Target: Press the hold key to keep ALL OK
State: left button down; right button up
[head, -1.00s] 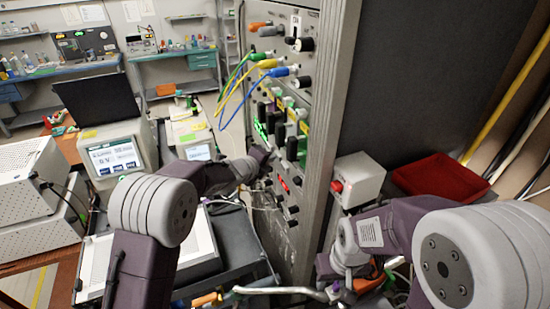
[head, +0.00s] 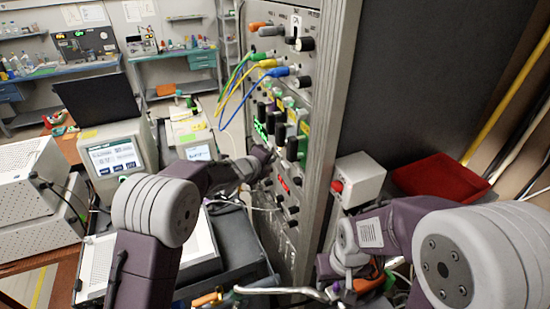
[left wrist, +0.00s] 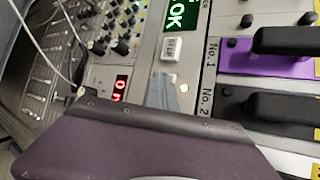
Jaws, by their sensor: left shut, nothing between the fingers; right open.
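In the left wrist view a green display reading OK (left wrist: 183,14) sits on the panel. A small pale key (left wrist: 171,48) with a label too small to read is directly below it. My left gripper (left wrist: 168,84) is shut and empty, its grey tip just below that key; I cannot tell whether it touches the panel. In the head view my left gripper (head: 265,156) is against the rack's front, hiding part of it. The green display (head: 261,131) shows there just above the gripper. My right gripper (head: 345,284) is open, low beside the rack and partly hidden by its own arm.
The left wrist view shows a red-digit display (left wrist: 120,88), a small lit lamp (left wrist: 184,88) and black handles (left wrist: 285,41) by No. 1 and No. 2. In the head view coloured cables (head: 238,85) hang from the rack. A grey box with a red button (head: 337,186) stands right.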

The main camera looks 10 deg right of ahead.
pick_arm(q)
jog(key=shift+s+a, duration=0.2)
jog(key=shift+a, duration=0.35)
jog(key=shift+s+a, duration=0.15)
jog(key=shift+a, duration=0.4)
jog(key=shift+a, duration=0.1)
jog(key=a, duration=0.1)
jog(key=s+a, duration=0.1)
jog(key=a, duration=0.2)
jog(key=shift+s+a, duration=0.3)
